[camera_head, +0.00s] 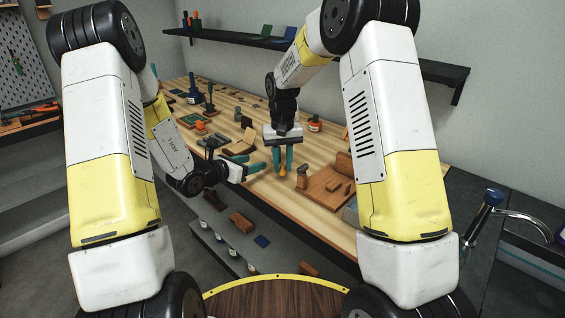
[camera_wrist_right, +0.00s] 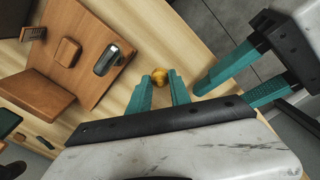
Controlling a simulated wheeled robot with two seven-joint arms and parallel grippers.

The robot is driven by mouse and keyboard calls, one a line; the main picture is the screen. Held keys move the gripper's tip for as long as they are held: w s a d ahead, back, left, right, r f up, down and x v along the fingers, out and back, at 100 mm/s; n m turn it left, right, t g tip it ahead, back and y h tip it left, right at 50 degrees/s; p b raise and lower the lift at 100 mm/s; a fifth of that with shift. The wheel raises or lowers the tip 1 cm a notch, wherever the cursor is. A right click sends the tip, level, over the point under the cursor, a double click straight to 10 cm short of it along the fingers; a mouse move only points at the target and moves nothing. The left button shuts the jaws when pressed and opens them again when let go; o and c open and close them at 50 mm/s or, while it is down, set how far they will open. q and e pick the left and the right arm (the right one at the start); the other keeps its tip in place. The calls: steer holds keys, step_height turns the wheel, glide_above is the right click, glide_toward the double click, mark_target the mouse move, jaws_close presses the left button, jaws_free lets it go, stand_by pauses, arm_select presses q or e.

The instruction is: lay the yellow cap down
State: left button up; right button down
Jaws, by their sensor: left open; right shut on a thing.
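The small yellow cap (camera_head: 282,171) is between the teal fingertips of my right gripper (camera_head: 283,170), which point down over the wooden table. In the right wrist view the cap (camera_wrist_right: 160,76) shows at the tips of the right gripper's fingers (camera_wrist_right: 160,88), which are shut on it. Whether the cap touches the table is hard to tell. My left gripper (camera_head: 256,169) is open and empty, just to the left of the right one in the head view. Its two teal fingers (camera_wrist_right: 250,80) also show at the right of the wrist view.
A brown wooden board (camera_head: 318,192) with a block and small parts lies right of the right gripper. Wooden pieces, a green tray (camera_head: 192,120) and tools crowd the table's back left. Bare table (camera_wrist_right: 205,55) lies around the cap. The table's front edge is close to both grippers.

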steer(key=shift+f, duration=0.4)
steer(key=shift+f, duration=1.65)
steer(key=c, duration=1.1)
jaws_free()
step_height(320, 180, up, 8)
steer(key=shift+f, duration=0.1)
